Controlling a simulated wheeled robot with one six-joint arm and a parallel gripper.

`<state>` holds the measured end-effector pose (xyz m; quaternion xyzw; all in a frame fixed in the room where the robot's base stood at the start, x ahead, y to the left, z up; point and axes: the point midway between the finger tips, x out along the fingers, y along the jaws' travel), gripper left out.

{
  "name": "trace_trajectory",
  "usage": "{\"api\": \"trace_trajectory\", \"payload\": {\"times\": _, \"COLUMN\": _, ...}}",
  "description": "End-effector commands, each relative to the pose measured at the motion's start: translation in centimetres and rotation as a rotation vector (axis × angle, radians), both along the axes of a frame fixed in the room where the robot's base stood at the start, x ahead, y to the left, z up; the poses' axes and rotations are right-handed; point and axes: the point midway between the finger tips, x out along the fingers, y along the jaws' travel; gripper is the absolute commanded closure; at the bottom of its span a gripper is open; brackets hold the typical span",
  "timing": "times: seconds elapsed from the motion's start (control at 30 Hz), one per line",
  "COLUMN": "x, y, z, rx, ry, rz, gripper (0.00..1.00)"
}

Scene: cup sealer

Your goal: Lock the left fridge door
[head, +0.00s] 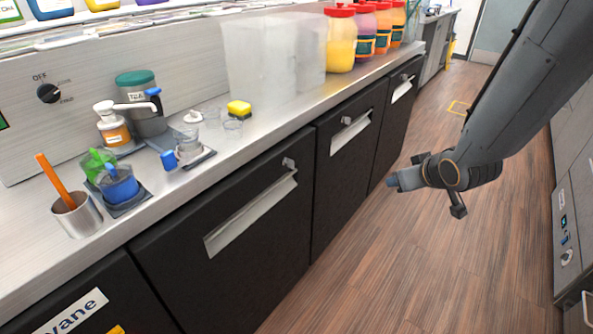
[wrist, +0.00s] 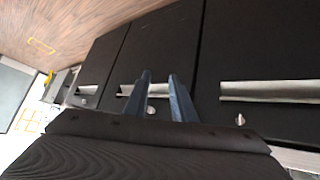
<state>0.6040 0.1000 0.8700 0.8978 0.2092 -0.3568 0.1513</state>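The left fridge door (head: 175,255) is a dark panel under the counter in the head view, with a pale slanted handle (head: 250,215). A small silver lock (head: 289,163) sits above the handle's right end. In the upside-down wrist view this door (wrist: 260,45) is on the right, with its lock (wrist: 240,119) below its handle. My gripper (head: 392,182) is over the floor in front of the doors, right of the left door and apart from it. In the wrist view its two blue-grey fingers (wrist: 159,75) stand apart with nothing between them, in line with the middle door.
The middle door (head: 345,165) and the far door (head: 385,115) have similar handles and locks. The counter (head: 60,265) holds a steel cup (head: 77,216), dispensers, a clear bin (head: 272,60) and jars. A grey cabinet (head: 570,220) stands at right. The wood floor (head: 380,270) between is clear.

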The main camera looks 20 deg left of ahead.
Motion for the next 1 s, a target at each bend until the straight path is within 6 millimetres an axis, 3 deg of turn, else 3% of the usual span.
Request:
{"api": "trace_trajectory", "payload": {"times": 0.03, "x": 1.5, "y": 2.6, "z": -1.4, "rx": 0.044, "ry": -0.062, "rz": 0.078, "gripper": 0.77}}
{"api": "trace_trajectory", "payload": {"times": 0.17, "x": 3.1, "y": 9.4, "z": -2.2, "rx": 0.198, "ry": -0.219, "rz": 0.283, "gripper": 0.77}}
{"api": "trace_trajectory", "payload": {"times": 0.3, "x": 2.1, "y": 15.4, "z": -2.3, "rx": 0.392, "ry": -0.340, "rz": 0.476, "gripper": 0.77}}
{"api": "trace_trajectory", "payload": {"times": 0.4, "x": 0.6, "y": 18.1, "z": -2.0, "rx": 0.516, "ry": -0.392, "rz": 0.575, "gripper": 0.77}}
{"api": "trace_trajectory", "payload": {"times": 0.67, "x": -1.6, "y": 20.7, "z": -1.2, "rx": 0.676, "ry": -0.444, "rz": 0.682, "gripper": 0.77}}
{"api": "trace_trajectory", "payload": {"times": 1.0, "x": 0.1, "y": 25.0, "z": -1.0, "rx": 0.681, "ry": -0.446, "rz": 0.686, "gripper": 0.77}}
